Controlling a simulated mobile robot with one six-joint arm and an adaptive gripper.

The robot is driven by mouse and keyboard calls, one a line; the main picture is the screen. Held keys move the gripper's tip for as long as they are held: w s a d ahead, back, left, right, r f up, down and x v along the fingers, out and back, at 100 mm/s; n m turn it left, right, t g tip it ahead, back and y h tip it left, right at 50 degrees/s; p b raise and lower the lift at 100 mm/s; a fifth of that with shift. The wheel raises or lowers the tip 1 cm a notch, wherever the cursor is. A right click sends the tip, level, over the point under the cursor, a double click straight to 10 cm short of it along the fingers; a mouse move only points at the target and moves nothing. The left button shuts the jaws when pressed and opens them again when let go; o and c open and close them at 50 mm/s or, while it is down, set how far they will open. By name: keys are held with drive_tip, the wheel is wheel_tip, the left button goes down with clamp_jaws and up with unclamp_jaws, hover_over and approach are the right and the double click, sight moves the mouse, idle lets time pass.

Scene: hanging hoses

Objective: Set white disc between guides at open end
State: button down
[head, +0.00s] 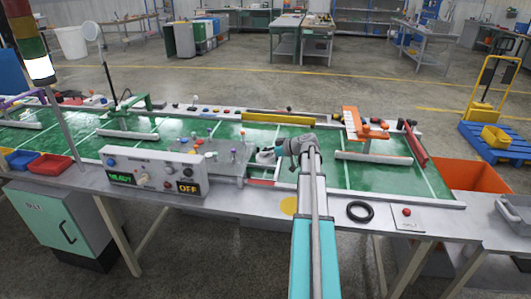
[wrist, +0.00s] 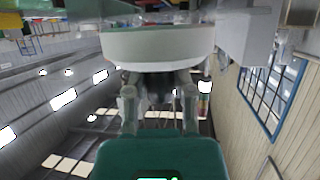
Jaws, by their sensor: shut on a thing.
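A white disc (wrist: 158,46) fills the upper middle of the wrist view, its rim towards me. My gripper (wrist: 158,95) is shut on it, with the two fingers reaching up to its underside. In the head view my gripper (head: 276,152) is over the green table surface, just right of the grey control box. A small pale shape beside it is too small to make out. White rails, which may be the guides, lie on the green surface, one (head: 374,158) to the right of my arm. Which end is open cannot be told.
The control box (head: 155,172) with knobs and displays stands at the front left. A black ring (head: 360,211) and a red button (head: 407,211) are on the front edge. A yellow bar (head: 278,119) lies behind my gripper. Green surface right of my arm is mostly clear.

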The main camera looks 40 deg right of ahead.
drive_tip(key=shift+f+b, duration=2.6)
drive_tip(key=shift+f, duration=0.15)
drive_tip(key=shift+f, duration=0.25)
